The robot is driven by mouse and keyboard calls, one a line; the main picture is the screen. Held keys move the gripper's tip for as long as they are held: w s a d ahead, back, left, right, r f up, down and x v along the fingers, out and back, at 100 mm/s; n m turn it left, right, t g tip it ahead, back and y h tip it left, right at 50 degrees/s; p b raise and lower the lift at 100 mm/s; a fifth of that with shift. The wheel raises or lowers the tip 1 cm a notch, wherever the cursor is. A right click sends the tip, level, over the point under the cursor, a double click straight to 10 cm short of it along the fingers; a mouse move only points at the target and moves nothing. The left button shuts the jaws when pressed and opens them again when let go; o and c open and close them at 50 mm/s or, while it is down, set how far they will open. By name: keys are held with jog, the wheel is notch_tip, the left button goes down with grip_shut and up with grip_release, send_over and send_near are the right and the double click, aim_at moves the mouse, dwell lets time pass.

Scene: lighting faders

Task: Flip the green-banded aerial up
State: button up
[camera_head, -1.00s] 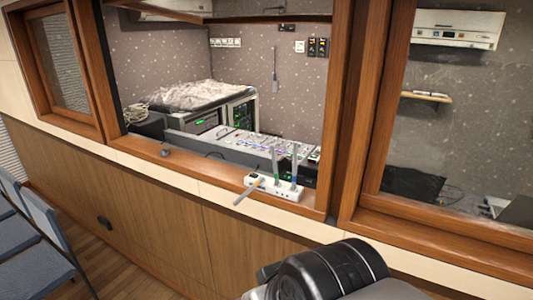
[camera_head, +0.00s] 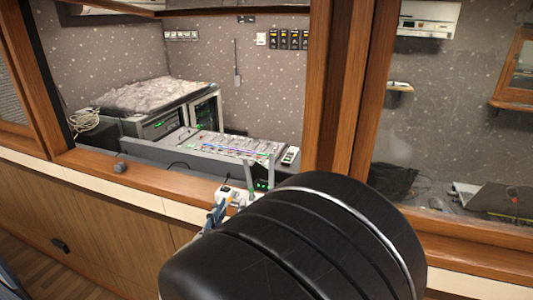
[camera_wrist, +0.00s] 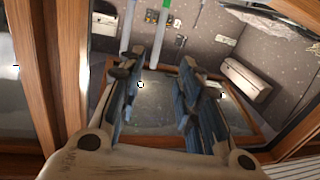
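A white box with aerials (camera_head: 233,191) stands on the wooden sill. Two grey aerials rise upright from it, a left one (camera_head: 248,172) and a right one (camera_head: 270,168). In the wrist view, two aerials enter at the top edge; the one with a green band (camera_wrist: 160,25) is right of a blue-banded one (camera_wrist: 129,25). The head view is too small to match bands to aerials surely. My gripper (camera_head: 216,212) is at the box's near left side. In the wrist view its fingers (camera_wrist: 166,70) are apart with nothing seen between them. My arm hides the box's near right part.
My black arm link covers the lower middle of the head view. A mixing desk (camera_head: 215,145) lies behind the sill. A wooden window post (camera_head: 340,90) stands right of the box. The sill to the left is mostly clear, with a small dark knob (camera_head: 120,167).

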aim_at(247, 174)
jog(key=w+d, duration=0.1)
jog(key=w, duration=0.4)
jog(key=w+d+b, duration=0.1)
jog(key=w, duration=0.5)
jog(key=w+d, duration=0.1)
jog(key=w, duration=0.5)
jog(key=shift+b, duration=0.3)
jog(key=shift+r, duration=0.1)
jog(key=shift+c, duration=0.2)
grip_shut()
